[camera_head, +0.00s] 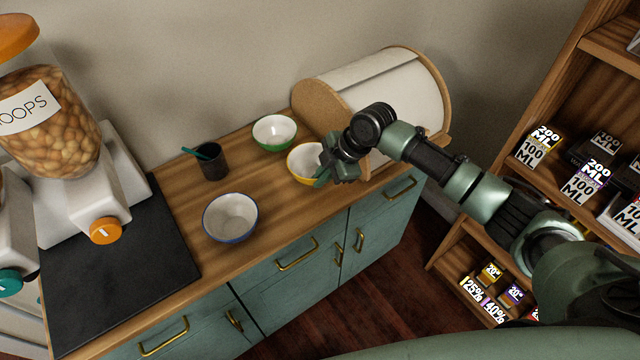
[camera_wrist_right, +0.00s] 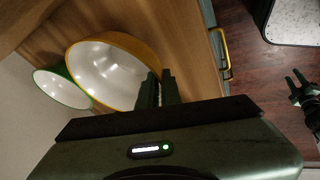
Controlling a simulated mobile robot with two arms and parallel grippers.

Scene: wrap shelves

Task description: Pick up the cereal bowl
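Three bowls stand on the wooden counter. In the head view, one is white with a yellow rim and outside (camera_head: 303,160), one is green (camera_head: 274,131) and one is blue-rimmed (camera_head: 231,217). All look empty. My right gripper (camera_head: 328,174) is at the yellow bowl's front right edge. In the right wrist view, the right gripper (camera_wrist_right: 160,88) has its fingers close together, one on each side of the yellow bowl's (camera_wrist_right: 108,70) rim. The green bowl (camera_wrist_right: 62,88) is behind it. My left gripper (camera_wrist_right: 295,79) shows small at the right, its fingers apart and empty.
A bread box (camera_head: 385,88) stands close behind the yellow bowl. A dark cup (camera_head: 212,162) with a green utensil and cereal dispensers (camera_head: 55,140) are to the left. Shelves of boxed goods (camera_head: 560,165) stand at the right. Bare counter lies between the blue and yellow bowls.

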